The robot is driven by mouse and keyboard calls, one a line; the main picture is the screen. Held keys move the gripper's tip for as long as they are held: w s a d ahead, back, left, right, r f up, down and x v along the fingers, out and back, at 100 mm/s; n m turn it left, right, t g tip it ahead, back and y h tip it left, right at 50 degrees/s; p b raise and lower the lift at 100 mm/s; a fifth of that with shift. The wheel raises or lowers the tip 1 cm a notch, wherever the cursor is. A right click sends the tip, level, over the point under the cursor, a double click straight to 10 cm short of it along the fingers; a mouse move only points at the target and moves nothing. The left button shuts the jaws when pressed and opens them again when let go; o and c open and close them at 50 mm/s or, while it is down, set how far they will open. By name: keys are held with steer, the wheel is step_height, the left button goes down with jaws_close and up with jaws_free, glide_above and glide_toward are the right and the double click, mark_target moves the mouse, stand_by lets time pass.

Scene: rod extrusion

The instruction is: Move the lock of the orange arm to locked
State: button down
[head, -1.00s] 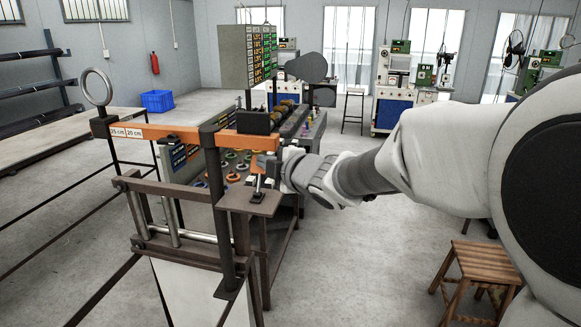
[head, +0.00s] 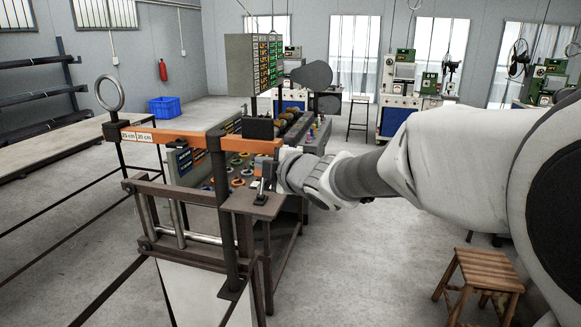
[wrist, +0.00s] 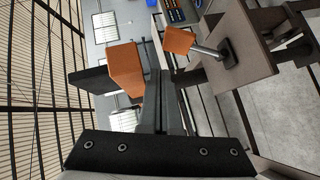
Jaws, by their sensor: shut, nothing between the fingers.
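The orange arm (head: 185,138) is a bar lying across the top of the dark metal frame, with a 25 cm and 20 cm label on its left part. Its blocky orange end (wrist: 125,68) shows left of my fingers in the wrist view. The lock is a small lever on the brown plate beside the arm's right end. In the wrist view its metal rod (wrist: 208,51) rises from a dark base and carries an orange block (wrist: 178,40). My gripper (wrist: 164,85) is shut and empty, between the arm's end and the lever. Contact cannot be told.
The brown plate (head: 243,203) lies below the lever. A dark upright post (head: 222,200) stands left of it. Behind is a bench with coloured rings (head: 238,182). A wooden stool (head: 478,283) stands at the lower right, with open floor between.

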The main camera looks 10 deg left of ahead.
steer(key=r+v, duration=0.1)
steer(key=v, duration=0.9)
steer(key=shift+w+r+p, duration=0.15)
steer(key=shift+r+p, duration=0.1)
steer(key=shift+p, duration=0.2)
steer(key=s+d+f+m+h, duration=0.25)
steer(key=d+m+h, duration=0.25)
steer(key=d+m, duration=0.45)
steer(key=s+d+f+m+h, duration=0.1)
steer(key=s+d+m+h, duration=0.4)
steer(key=d, duration=0.7)
steer(key=s+d+f+m+g, duration=0.1)
steer(key=s+f+m+g, duration=0.2)
steer(key=s, duration=0.4)
steer(key=s+d+f+m+g, duration=0.2)
steer(key=s+f+m, duration=0.3)
steer(key=s, duration=0.3)
steer(key=shift+f+m+g, duration=0.15)
steer(key=shift+m+g, duration=0.25)
steer(key=shift+m, duration=0.15)
